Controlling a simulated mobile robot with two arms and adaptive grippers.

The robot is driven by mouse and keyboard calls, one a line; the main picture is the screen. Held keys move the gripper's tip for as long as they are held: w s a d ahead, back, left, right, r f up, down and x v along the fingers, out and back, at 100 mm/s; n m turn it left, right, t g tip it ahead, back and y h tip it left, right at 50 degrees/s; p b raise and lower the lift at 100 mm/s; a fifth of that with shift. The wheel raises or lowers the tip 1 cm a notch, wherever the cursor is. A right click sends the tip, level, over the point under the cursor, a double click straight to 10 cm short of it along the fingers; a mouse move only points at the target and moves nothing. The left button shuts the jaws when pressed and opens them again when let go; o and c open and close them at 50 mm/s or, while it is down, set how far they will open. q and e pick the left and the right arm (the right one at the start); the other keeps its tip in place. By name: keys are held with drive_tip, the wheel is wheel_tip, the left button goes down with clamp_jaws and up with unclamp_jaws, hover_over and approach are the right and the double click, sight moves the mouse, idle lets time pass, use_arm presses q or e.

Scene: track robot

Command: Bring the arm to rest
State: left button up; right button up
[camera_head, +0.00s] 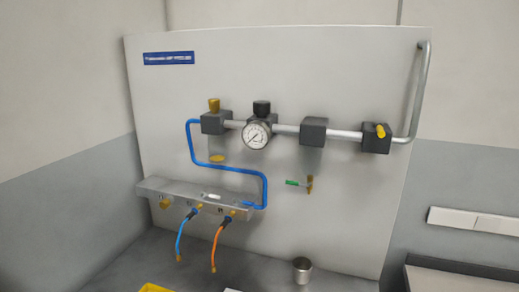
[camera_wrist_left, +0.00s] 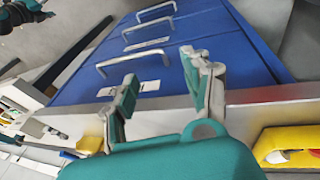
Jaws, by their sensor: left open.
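My left gripper (camera_wrist_left: 160,82) shows only in the left wrist view. Its two teal-padded fingers are spread apart with nothing between them. Behind the fingers is a blue drawer cabinet (camera_wrist_left: 225,45) with metal bar handles and white labels. I cannot tell the exact gap between fingers and cabinet. No arm or gripper shows in the head view. My right gripper is not clearly seen in either view.
The head view shows an upright panel (camera_head: 370,230) with a gauge (camera_head: 257,135), blue tube (camera_head: 190,145) and two hanging hoses. A metal cup (camera_head: 302,270) stands below. A yellow bin (camera_wrist_left: 290,148) is at the wrist view's right. Small items (camera_wrist_left: 40,128) lie at its left.

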use_arm(q)
drive_tip(key=s+a+n+t+y, duration=0.2)
drive_tip(key=s+a+y, duration=0.1)
drive_tip(key=s, duration=0.7)
wheel_tip(320, 180, down, 26)
drive_tip(key=s+g+b, duration=0.1)
drive_tip(key=b, duration=0.1)
drive_tip(key=s+a+f+g+b, duration=0.1)
drive_tip(key=s+a+f+b, duration=0.1)
drive_tip(key=s+f, duration=1.5)
drive_tip(key=shift+a+f+g, duration=0.3)
drive_tip(key=shift+a+f, duration=0.3)
drive_tip(key=shift+f, duration=0.35)
